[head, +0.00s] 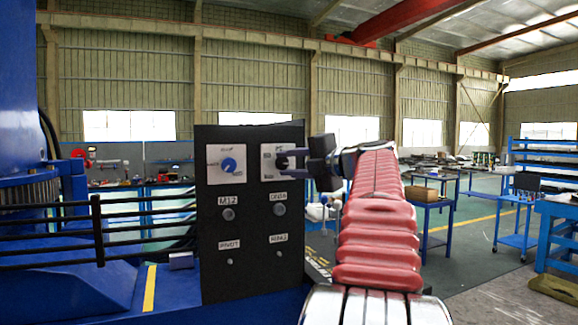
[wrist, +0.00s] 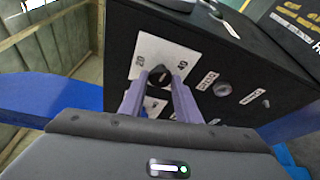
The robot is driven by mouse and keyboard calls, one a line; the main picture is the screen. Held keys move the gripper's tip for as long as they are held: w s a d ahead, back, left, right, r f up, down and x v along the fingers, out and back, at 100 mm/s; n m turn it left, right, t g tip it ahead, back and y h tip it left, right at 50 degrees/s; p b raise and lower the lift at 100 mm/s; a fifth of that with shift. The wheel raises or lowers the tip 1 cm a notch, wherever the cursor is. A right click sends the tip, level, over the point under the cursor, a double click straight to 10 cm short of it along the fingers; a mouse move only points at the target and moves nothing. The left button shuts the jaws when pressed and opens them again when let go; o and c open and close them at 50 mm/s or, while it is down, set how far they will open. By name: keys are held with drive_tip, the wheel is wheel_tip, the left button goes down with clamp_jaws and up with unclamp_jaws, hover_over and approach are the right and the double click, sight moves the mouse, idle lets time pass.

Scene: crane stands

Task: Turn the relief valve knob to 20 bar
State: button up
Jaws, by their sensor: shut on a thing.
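The black control panel (head: 252,255) stands upright in the head view. My gripper (head: 290,162) reaches in from the right at its upper right white dial plate (head: 268,172), covering much of it. In the wrist view, my gripper (wrist: 158,84) has its two purple fingers shut on a dark knob (wrist: 158,74), one on each side. The white plate (wrist: 150,48) around the knob shows 20 at upper left and 40 at upper right. Other markings are partly hidden by the fingers. I cannot tell which number the knob points to.
A second dial with a blue knob (head: 229,165) sits left on the panel. Below are two round buttons or knobs over small switches, with labels such as M12 and PIVOT. Black rails (head: 100,230) stand to the left. Blue workbenches (head: 520,215) are at the right.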

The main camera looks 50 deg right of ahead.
drive_tip(key=shift+w+a+f+n+g, duration=0.1)
drive_tip(key=shift+f+n+g, duration=0.2)
drive_tip(key=shift+n, duration=0.2)
drive_tip(key=o, duration=0.8)
drive_tip(key=shift+o, duration=1.1)
drive_tip(key=shift+r, duration=0.15)
drive_tip(key=s+a+r, duration=0.1)
drive_tip(key=s+a, duration=0.1)
drive_tip(key=s, duration=1.1)
drive_tip(key=shift+s+r, duration=0.3)
drive_tip(key=shift+w+a, duration=0.1)
